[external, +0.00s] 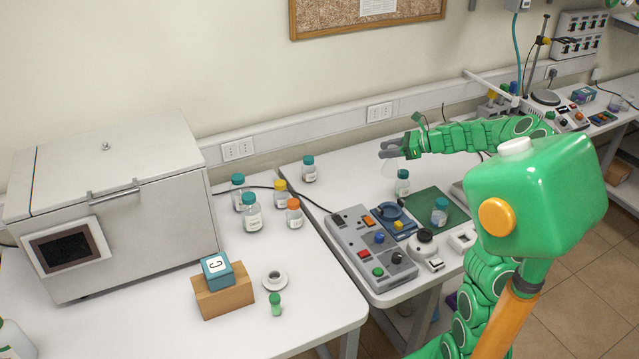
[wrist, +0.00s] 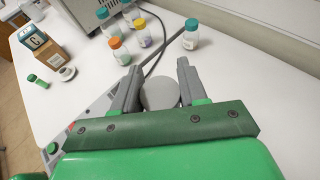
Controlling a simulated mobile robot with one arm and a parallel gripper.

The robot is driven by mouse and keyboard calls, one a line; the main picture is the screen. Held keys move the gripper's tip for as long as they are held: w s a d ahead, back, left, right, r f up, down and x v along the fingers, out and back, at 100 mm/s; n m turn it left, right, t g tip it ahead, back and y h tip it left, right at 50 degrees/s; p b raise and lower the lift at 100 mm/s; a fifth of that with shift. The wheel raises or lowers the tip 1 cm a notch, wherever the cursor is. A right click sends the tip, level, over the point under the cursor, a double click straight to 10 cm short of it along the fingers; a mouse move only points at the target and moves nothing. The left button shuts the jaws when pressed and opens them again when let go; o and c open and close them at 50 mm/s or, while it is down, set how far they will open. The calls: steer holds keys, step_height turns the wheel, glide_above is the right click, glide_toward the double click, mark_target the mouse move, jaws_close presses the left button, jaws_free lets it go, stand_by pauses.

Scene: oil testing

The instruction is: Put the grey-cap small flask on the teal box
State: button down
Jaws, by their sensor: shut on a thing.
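My gripper (external: 382,149) is shut on the grey-cap small flask (wrist: 160,94). Its round grey cap shows between the two fingers in the wrist view. In the external view it is hard to make out, a faint clear shape (external: 392,165) under the fingers, held above the right-hand bench. The teal box (external: 217,269), marked with a letter C, sits on a wooden block (external: 224,296) on the left bench. It also shows at the upper left of the wrist view (wrist: 33,42), well apart from my gripper. Nothing stands on the teal box.
Several capped bottles (external: 251,215) stand between my gripper and the box. A teal-cap bottle (external: 309,170) stands near the wall. A small white cup (external: 275,280) and a green item (external: 275,304) are beside the block. A control panel (external: 370,245) lies on the right bench.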

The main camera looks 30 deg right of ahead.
steer(key=s+a+r+n+g+y, duration=0.1)
steer(key=s+a+r+n+g, duration=0.15)
steer(key=a, duration=0.75)
steer(key=s+a+r+n+g+y, duration=0.1)
steer(key=a+r, duration=0.2)
steer(key=a, duration=0.7)
steer(key=s+a+r+n+g+y, duration=0.1)
steer(key=a+r+n+g, duration=0.1)
steer(key=a, duration=0.8)
steer(key=s+a+r+n+g, duration=0.2)
steer(key=s+a+r+g, duration=0.1)
steer(key=s+a, duration=0.8)
steer(key=s+a+r+n+g, duration=0.35)
steer(key=s+a, duration=0.55)
steer(key=a, duration=0.3)
steer(key=shift+m, duration=0.3)
steer(key=shift+w+a+f, duration=1.65)
steer(key=shift+w+f, duration=0.05)
steer(key=shift+f, duration=0.45)
steer(key=shift+w+a+f, duration=1.65)
steer(key=shift+w+f, duration=0.05)
steer(key=shift+f, duration=0.45)
steer(key=shift+w+a+f, duration=1.65)
steer(key=shift+w+f, duration=0.05)
steer(key=shift+f, duration=0.45)
steer(key=shift+f, duration=0.1)
